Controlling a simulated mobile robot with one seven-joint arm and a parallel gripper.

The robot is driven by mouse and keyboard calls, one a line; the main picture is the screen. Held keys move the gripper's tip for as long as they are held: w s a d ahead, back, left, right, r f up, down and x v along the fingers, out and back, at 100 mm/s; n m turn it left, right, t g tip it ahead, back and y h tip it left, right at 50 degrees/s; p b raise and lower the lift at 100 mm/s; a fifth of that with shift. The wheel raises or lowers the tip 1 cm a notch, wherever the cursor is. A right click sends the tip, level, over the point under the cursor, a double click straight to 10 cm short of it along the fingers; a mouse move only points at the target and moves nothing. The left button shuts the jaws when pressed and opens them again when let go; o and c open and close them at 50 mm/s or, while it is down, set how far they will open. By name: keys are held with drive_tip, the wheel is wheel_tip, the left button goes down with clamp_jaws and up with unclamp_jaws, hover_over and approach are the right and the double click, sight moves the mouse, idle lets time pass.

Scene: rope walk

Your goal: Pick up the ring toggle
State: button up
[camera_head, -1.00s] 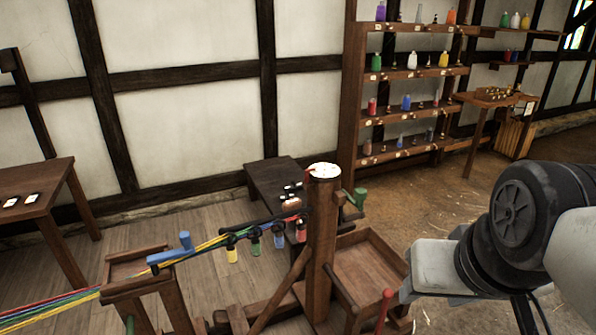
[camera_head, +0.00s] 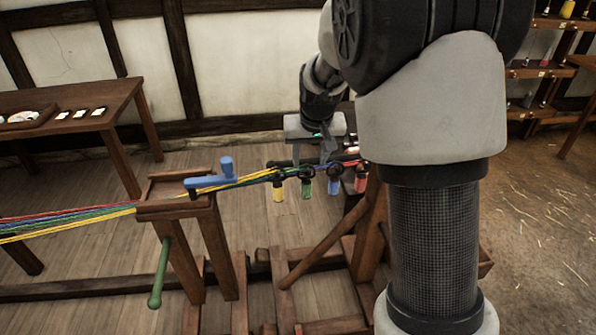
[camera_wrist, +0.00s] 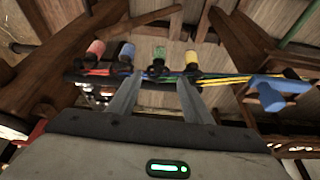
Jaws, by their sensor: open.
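Red (camera_head: 360,180), blue (camera_head: 334,184), green (camera_head: 306,189) and yellow (camera_head: 278,192) toggles hang from dark round fittings along a bar. I cannot tell which one is the ring toggle. My gripper (camera_head: 327,158) is above the bar in the head view, open and empty. In the wrist view my gripper (camera_wrist: 160,80) has its fingers spread. The green toggle (camera_wrist: 159,58) lies between the fingertips in that picture, with the blue toggle (camera_wrist: 126,54) and yellow toggle (camera_wrist: 190,60) to either side. I see no contact. My arm hides the bar's right end.
A blue T-shaped piece (camera_head: 226,170) sits on the wooden trestle (camera_head: 175,208) with coloured ropes (camera_head: 70,222) running left. A green handle (camera_head: 159,275) hangs below. A wooden post and braces (camera_head: 325,245) stand under the bar. A table (camera_head: 90,97) stands at left.

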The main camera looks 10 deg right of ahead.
sight(306, 187)
drive_tip(key=b+x, duration=0.1)
drive_tip(key=x, duration=1.5)
drive_tip(key=shift+f, duration=0.45)
clamp_jaws()
